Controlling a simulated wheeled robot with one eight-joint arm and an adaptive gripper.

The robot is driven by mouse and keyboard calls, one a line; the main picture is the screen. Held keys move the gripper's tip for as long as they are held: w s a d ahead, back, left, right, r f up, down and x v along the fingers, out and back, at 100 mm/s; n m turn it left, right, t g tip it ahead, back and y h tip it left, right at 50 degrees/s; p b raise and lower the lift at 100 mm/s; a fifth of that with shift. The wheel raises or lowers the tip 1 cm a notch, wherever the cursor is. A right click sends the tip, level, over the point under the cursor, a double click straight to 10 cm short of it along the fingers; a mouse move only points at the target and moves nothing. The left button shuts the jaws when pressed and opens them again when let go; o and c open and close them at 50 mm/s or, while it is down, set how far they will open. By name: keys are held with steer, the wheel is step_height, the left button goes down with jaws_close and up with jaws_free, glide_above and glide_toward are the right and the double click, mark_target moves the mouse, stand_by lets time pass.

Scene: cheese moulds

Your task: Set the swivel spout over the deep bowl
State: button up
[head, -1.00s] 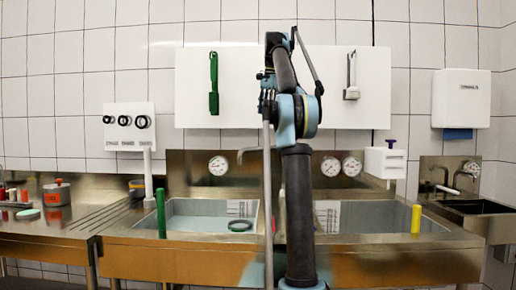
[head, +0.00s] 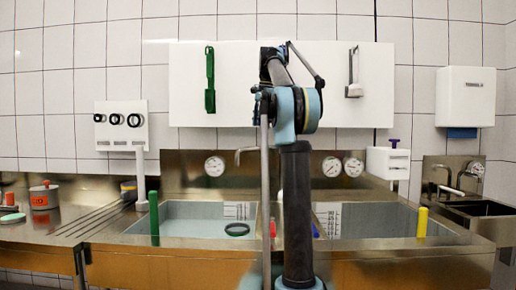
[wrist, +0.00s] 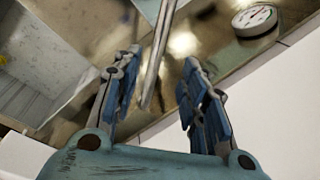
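The swivel spout (head: 246,152) is a thin metal tube at the back of the sink unit, partly hidden by my arm. Its visible end points left, near the back edge of the left bowl (head: 190,207). The right bowl (head: 375,217) lies on the other side of my arm. I cannot tell which bowl is deeper. In the wrist view my gripper (wrist: 160,88) is open, and a metal tube, seemingly the spout (wrist: 158,50), shows between its fingers. I cannot tell whether they touch it. In the head view the fingers do not show clearly.
A dark ring (head: 237,229) lies in the left bowl. A green post (head: 154,215) and a yellow post (head: 422,222) stand at the front. Gauges (head: 214,166) sit on the steel backsplash. A white board (head: 380,80) with hanging tools is behind my arm. A red pot (head: 44,195) stands at left.

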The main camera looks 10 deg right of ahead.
steer(key=f, duration=0.3)
steer(key=w+f, duration=0.1)
steer(key=f, duration=0.3)
steer(key=a+f, duration=0.1)
steer(key=f, duration=0.3)
steer(key=shift+w, duration=0.4)
steer(key=shift+r, duration=0.1)
steer(key=shift+c, duration=0.4)
jaws_close()
